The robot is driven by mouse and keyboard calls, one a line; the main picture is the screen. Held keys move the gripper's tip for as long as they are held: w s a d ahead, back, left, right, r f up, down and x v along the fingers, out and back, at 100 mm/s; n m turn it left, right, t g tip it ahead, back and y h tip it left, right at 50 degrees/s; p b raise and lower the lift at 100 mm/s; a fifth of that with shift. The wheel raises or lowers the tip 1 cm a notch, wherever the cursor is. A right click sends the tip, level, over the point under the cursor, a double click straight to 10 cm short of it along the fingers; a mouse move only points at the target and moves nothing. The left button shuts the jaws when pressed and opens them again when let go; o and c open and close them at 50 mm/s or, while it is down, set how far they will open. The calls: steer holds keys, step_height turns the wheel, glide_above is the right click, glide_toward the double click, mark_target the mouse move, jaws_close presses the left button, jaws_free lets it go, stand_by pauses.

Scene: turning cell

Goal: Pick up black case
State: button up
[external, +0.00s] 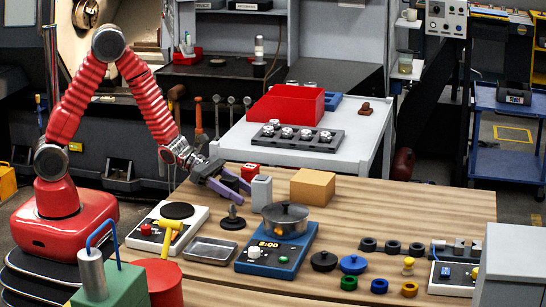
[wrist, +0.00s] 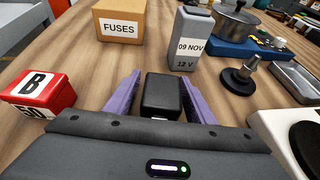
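The black case (wrist: 162,96) is a small dark box on the wooden table, between the two purple fingers of my gripper (wrist: 159,82) in the wrist view. The fingers are apart, one on each side of it, with a narrow gap showing at the left finger. The right finger looks very close to it; I cannot tell whether they touch. In the external view my gripper (external: 227,185) is low over the table, and the fingers mostly hide the case.
A grey battery block (wrist: 188,40) stands just beyond the right finger. A red box marked B (wrist: 38,92) is at left, and a FUSES carton (wrist: 119,22) behind.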

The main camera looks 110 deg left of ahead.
steer(key=c, duration=1.1)
steer(key=shift+r, duration=0.1)
step_height(320, 180, up, 10)
stand_by(0.3)
stand_by(0.5)
